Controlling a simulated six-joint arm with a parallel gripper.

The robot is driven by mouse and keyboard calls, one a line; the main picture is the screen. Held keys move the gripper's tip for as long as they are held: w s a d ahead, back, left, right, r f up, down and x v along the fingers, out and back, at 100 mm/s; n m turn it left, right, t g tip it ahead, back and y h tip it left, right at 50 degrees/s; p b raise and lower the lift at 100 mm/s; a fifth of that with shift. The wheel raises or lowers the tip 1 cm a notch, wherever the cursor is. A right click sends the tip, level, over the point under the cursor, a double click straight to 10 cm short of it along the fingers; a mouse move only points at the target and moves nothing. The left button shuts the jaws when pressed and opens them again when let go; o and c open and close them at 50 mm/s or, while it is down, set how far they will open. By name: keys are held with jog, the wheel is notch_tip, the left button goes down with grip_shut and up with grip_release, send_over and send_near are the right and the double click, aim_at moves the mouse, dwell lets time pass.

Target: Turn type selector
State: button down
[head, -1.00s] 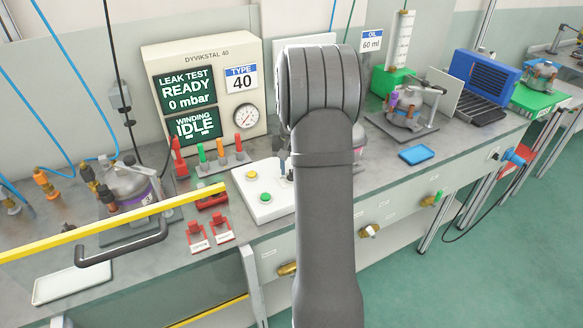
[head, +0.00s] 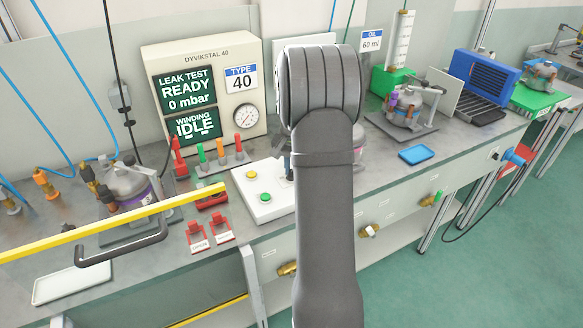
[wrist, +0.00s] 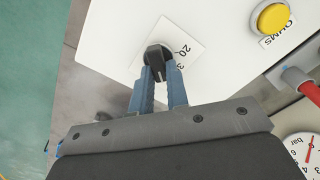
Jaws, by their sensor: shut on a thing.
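The type selector is a black knob (wrist: 158,56) on a white label plate in the wrist view; the label shows "20" and part of a "3". The knob sits on a white control box (head: 260,205), which the head view shows on the bench. My gripper (wrist: 160,72) has its two blue fingers around the knob, shut on it. In the head view my arm covers the knob and most of the gripper; a bit of blue finger (head: 287,165) shows at the arm's left edge.
A green button (head: 265,197) is on the same box. The tester (head: 205,90) behind reads "TYPE 40", "LEAK TEST READY 0 mbar", "WINDING IDLE". A yellow rail (head: 120,222) crosses front left.

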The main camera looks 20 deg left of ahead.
jog(key=shift+m, duration=0.4)
jog(key=c, duration=1.4)
grip_release()
jog(key=shift+r, duration=0.15)
notch_tip(320, 180, up, 17)
notch_tip(320, 180, down, 17)
jog(key=shift+f, duration=0.15)
